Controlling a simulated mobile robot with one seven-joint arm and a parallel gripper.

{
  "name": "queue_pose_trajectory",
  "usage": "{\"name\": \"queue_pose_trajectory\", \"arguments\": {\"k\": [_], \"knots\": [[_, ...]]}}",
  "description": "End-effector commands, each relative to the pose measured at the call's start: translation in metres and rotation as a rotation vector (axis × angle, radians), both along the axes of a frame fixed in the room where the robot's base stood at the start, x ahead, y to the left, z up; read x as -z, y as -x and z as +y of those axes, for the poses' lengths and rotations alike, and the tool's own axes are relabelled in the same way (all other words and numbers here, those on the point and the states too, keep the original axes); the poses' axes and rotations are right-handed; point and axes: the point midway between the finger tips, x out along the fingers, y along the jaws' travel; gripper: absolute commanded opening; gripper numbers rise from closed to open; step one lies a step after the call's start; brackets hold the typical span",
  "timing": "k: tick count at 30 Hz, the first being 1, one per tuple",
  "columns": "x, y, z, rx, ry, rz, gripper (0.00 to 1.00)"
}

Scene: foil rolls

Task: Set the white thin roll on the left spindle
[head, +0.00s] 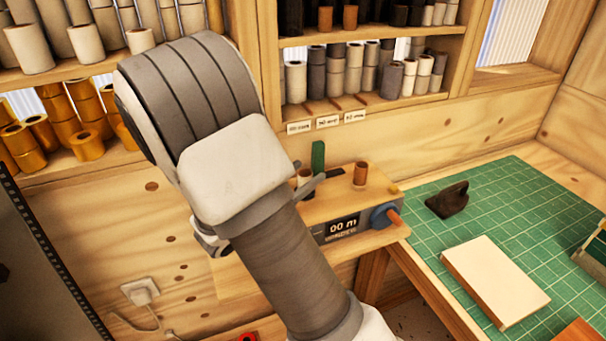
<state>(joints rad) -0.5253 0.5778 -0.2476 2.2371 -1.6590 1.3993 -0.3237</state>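A wooden winder (335,205) with a "00 m" display stands against the wall, with a green upright block (318,158) at its back. A copper-brown roll (361,174) stands upright on its right part. A small pale roll with a brownish top (304,176) shows at its left part, partly hidden by my arm. I cannot tell whether it is on the left spindle, which is not clearly visible. My gripper (312,188) is mostly hidden behind my arm; a grey finger-like part shows close to the pale roll. Its opening, and any contact with the roll, cannot be seen.
Shelves hold white rolls (28,50), gold rolls (87,145) and grey and white rolls (354,70). A blue knob (384,215) sticks out at the winder's right. The green mat (500,200) carries a dark object (447,200) and a pale block (495,280).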

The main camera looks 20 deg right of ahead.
Motion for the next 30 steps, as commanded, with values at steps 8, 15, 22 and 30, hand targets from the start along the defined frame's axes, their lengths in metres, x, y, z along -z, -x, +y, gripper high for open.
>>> {"name": "queue_pose_trajectory", "arguments": {"k": [8,15,22,30], "knots": [[0.0,0.0,0.0,0.0,0.0,0.0,0.75],[0.001,0.01,0.022,-0.004,-0.001,0.0,0.75],[0.001,0.034,0.072,-0.006,-0.001,0.0,0.75],[0.001,0.061,0.127,-0.004,0.0,0.0,0.75]]}}
